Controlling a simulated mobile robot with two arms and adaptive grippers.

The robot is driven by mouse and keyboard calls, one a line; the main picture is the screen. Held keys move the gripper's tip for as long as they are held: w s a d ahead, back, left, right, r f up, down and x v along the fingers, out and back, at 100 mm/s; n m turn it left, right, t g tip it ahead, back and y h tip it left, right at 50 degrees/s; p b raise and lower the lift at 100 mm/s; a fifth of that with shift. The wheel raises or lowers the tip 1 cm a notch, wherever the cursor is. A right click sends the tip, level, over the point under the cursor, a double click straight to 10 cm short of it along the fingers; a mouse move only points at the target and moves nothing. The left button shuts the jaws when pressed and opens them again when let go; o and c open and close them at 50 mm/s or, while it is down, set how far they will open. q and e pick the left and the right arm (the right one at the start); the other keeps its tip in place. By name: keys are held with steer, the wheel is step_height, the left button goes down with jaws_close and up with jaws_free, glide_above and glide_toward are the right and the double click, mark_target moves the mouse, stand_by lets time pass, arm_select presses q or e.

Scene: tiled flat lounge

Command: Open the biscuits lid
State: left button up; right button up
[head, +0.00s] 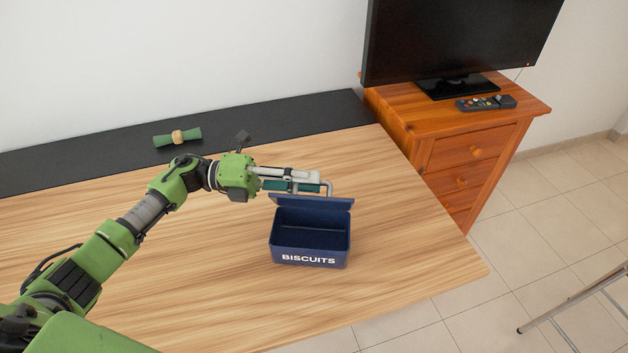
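The dark blue biscuits box (309,259), marked BISCUITS in white, stands on the wooden table. Its lid (335,204) is raised at the back edge and seen nearly edge-on, so the box is open and its dark inside looks empty. My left gripper (308,183) reaches in from the left and lies level just behind and above the raised lid. A grey bent bar shows at its fingertips. Whether the fingers touch the lid or are closed on anything is not clear. My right gripper is not in view.
A green roll with a tan band (178,137) lies on the black strip (90,150) at the table's back. Right of the table (400,240) stands a wooden drawer cabinet (465,150) with a television (455,40) and a remote (478,103). The table's front right is clear.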

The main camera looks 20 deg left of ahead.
arm_select(q)
steer(key=s+a, duration=0.2)
steer(key=a, duration=0.8)
steer(key=shift+r, duration=0.15)
